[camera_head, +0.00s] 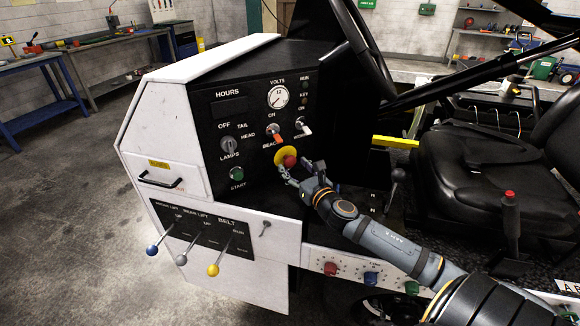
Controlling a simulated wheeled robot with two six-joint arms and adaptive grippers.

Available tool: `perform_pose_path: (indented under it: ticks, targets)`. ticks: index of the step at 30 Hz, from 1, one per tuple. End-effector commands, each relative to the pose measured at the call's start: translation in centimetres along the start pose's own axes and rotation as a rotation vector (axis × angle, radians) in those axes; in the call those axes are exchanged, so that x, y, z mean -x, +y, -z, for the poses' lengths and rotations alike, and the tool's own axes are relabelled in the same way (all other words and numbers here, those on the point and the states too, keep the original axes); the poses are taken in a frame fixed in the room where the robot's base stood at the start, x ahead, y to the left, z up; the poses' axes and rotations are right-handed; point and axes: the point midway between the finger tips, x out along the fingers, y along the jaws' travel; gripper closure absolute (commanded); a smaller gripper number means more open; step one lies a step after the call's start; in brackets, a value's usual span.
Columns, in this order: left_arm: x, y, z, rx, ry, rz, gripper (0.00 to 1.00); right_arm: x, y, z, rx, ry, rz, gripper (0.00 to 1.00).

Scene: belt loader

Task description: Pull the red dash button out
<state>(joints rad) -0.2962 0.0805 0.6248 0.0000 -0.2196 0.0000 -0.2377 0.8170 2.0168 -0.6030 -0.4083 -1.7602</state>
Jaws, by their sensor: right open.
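The red dash button (290,161) sits on a round yellow plate (282,154) at the lower right of the black dash panel. My right gripper (284,176) is at the button, its arm coming in from the lower right. Its fingers are open, with one fingertip close to the lower left of the yellow plate and the other near the button's right side. I cannot tell whether the fingers touch the button. My left gripper is not in view.
Left of the button are a green start button (237,173), a lamp knob (229,146) and a red-tipped switch (273,132). Levers with coloured knobs (213,270) stick out below. The steering wheel (362,45) is above right, the black seat (470,165) at right.

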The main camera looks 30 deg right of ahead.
Motion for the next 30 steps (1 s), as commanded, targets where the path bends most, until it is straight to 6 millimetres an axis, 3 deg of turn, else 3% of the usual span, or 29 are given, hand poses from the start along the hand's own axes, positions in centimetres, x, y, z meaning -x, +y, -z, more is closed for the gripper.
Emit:
perform_pose_path:
  ticks: [7, 18, 30]
  targets:
    - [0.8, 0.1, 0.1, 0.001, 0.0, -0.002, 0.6, -2.6, 0.0, -0.2, -0.002, -0.001, 0.0, 0.39]
    - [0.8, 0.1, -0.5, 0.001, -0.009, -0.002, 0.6, -3.0, 0.1, -0.1, 0.003, -0.001, -0.003, 0.39]
    - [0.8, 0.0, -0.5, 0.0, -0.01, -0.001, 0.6, -3.0, 0.1, -0.1, 0.003, -0.001, -0.003, 0.92]
